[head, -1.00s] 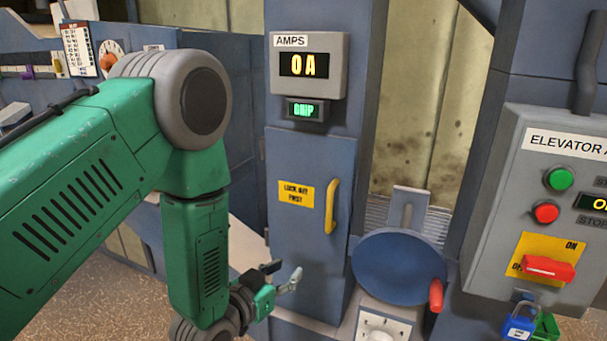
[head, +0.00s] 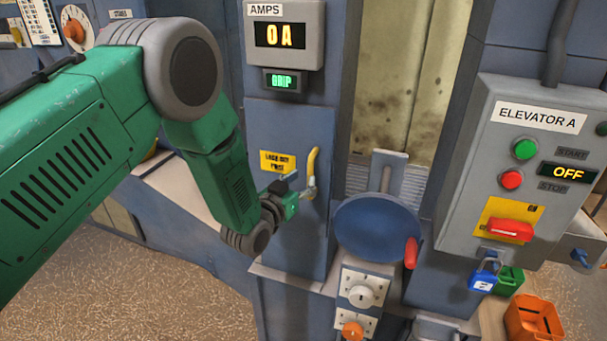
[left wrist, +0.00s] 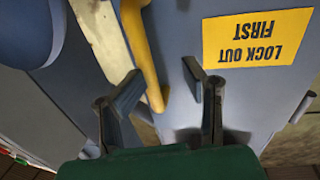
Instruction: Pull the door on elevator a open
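The blue-grey door (head: 285,220) under the amps display is shut. It has a yellow handle (head: 313,165) and a yellow "Lock out first" label (head: 278,162). My left gripper (head: 301,185) is at the lower part of the handle. In the left wrist view the fingers (left wrist: 162,85) are apart, with the handle's lower end (left wrist: 155,92) between them, nearer the left finger. I cannot tell whether it touches. My right gripper is not in view.
The Elevator A panel (head: 478,150) reads OFF; its red switch (head: 510,229) has a blue padlock (head: 484,276) below. A round blue cover (head: 375,228) with a red grip (head: 411,253) sits right of the door. An orange bin (head: 533,318) stands lower right.

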